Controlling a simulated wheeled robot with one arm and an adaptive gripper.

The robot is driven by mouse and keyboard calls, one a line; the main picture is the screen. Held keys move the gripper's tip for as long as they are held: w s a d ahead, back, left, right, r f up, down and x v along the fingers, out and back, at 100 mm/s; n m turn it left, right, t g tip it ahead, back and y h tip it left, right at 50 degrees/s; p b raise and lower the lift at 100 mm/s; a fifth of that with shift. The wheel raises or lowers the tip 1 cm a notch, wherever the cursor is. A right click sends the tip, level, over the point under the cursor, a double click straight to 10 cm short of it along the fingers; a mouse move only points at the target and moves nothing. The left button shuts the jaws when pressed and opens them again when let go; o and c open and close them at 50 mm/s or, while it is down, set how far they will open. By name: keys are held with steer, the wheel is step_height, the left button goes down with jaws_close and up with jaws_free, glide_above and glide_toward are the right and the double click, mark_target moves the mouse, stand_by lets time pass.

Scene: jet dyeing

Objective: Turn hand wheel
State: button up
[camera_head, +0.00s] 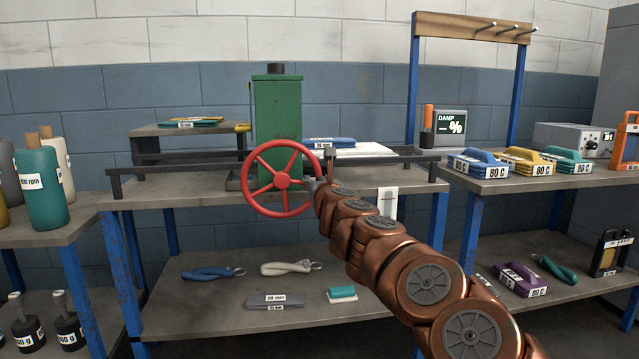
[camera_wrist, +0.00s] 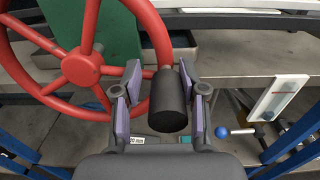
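The red hand wheel (camera_head: 283,179) with several spokes is mounted on the front of a green machine housing (camera_head: 278,115) on the middle bench. The wheel fills the upper left of the wrist view (camera_wrist: 80,68). A black cylindrical handle (camera_wrist: 169,103) sticks out from its right rim toward the camera. My gripper (camera_wrist: 160,85) has one finger on each side of this handle. The fingers look spread, with a gap visible on the left side; firm contact is not clear. In the head view my gripper (camera_head: 318,184) is at the wheel's right rim, and the handle is hard to make out.
A dark rail (camera_head: 190,162) runs along the bench top. A white gauge strip with a red line (camera_wrist: 278,98) hangs at the bench front, right of my gripper. Blue legs and a lower shelf (camera_head: 240,315) with tools lie below. A damp meter (camera_head: 450,125) stands right.

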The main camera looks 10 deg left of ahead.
steer(key=shift+o, duration=1)
steer(key=shift+d, duration=0.2)
steer(key=shift+d, duration=0.15)
steer(key=shift+s, duration=0.2)
steer(key=v, duration=1.1)
steer(key=shift+s, duration=0.25)
